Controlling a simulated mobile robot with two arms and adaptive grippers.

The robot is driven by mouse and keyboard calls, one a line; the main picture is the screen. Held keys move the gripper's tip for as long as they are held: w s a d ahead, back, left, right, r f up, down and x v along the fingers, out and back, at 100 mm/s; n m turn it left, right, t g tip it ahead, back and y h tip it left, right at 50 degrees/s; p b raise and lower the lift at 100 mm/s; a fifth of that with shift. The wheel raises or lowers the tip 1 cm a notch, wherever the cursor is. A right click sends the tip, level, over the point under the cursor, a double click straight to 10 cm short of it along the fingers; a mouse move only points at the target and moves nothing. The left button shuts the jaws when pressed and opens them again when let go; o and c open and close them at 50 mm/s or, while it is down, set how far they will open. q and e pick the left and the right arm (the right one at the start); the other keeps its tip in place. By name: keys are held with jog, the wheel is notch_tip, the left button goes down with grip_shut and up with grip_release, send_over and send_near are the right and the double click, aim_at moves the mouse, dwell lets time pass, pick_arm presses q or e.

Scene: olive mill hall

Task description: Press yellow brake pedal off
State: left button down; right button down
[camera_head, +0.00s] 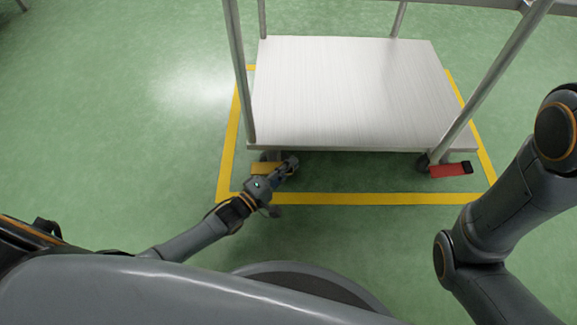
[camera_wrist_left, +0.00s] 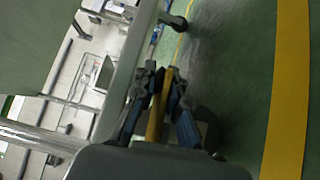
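The yellow brake pedal (camera_head: 265,168) is at the front left wheel of a metal cart (camera_head: 345,90), low over the floor. My left gripper (camera_head: 288,166) is beside its right part and partly hides it and the wheel. In the left wrist view the two fingers (camera_wrist_left: 161,80) lean toward each other, with a yellow strip (camera_wrist_left: 156,112) seen between them. I cannot tell whether they touch the pedal, or whether the gripper is open or shut. My right arm shows at the right, but its gripper is out of view.
A red pedal (camera_head: 451,170) is at the cart's front right wheel. The cart stands inside a yellow floor marking (camera_head: 370,199). Its legs and the front shelf edge are close to my left gripper. Green floor (camera_head: 120,120) is clear to the left.

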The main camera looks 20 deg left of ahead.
pick_arm(q)
jog(key=shift+a+f+n+t+b, duration=0.1)
jog(key=shift+n+t+b, duration=0.3)
jog(key=shift+b, duration=0.25)
jog(key=shift+s+a+r+n+t+b, duration=0.1)
jog(key=shift+r+n+t+b, duration=0.3)
jog(key=shift+n+b, duration=0.1)
jog(key=shift+r, duration=0.1)
jog(key=c, duration=1.4)
grip_release()
jog(key=shift+o, duration=0.2)
jog(key=v, duration=1.2)
